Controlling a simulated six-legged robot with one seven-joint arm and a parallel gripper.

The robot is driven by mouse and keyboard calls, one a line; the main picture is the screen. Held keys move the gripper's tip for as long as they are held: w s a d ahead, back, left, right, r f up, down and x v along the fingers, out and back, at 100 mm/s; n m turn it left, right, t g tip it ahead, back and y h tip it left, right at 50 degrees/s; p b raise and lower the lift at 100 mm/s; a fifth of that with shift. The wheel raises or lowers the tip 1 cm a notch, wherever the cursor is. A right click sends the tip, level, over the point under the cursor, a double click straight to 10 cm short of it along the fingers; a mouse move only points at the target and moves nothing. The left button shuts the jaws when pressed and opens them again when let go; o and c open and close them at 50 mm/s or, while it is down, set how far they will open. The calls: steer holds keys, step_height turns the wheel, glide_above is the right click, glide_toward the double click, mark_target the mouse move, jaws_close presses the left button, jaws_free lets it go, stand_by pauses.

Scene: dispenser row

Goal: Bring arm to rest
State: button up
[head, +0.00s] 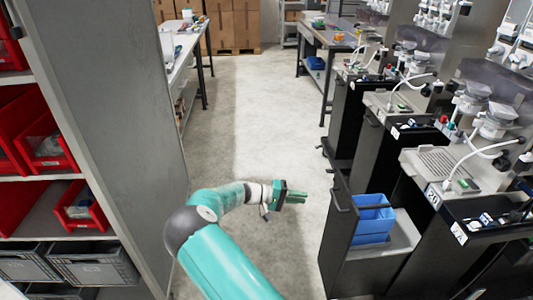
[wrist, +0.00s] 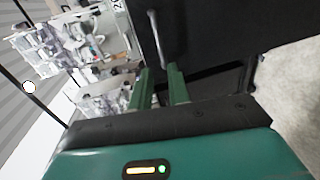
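My teal arm (head: 222,262) reaches forward from the bottom of the head view, over the aisle floor. My gripper (head: 303,196) points right, with its fingers level in free space, left of the dispenser row. In the wrist view, the two green fingers of my gripper (wrist: 160,70) stand apart with nothing between them, so it is open. A metal handle (wrist: 158,40) on a black front shows beyond the fingertips, apart from them.
A pulled-out black drawer (head: 335,245) with a blue bin (head: 373,222) juts into the aisle at right. A grey shelf panel (head: 105,90) and red bins (head: 48,150) stand close at left. Workbenches stand farther back. The aisle floor (head: 262,120) between is clear.

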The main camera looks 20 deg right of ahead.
steer(key=s+a+r+n+t+y, duration=0.1)
steer(key=s+a+r+t+y, duration=0.3)
steer(key=s+r, duration=0.9)
steer(key=s+a+r+n+t+y, duration=0.1)
steer(key=s+a+r+t+y, duration=0.4)
steer(key=s+a+r+y, duration=0.6)
steer(key=s+a+r, duration=0.2)
steer(key=s, duration=0.5)
steer(key=shift+s+r+n, duration=0.25)
steer(key=shift+r+n, duration=0.05)
steer(key=shift+r, duration=0.05)
steer(key=shift+d, duration=0.15)
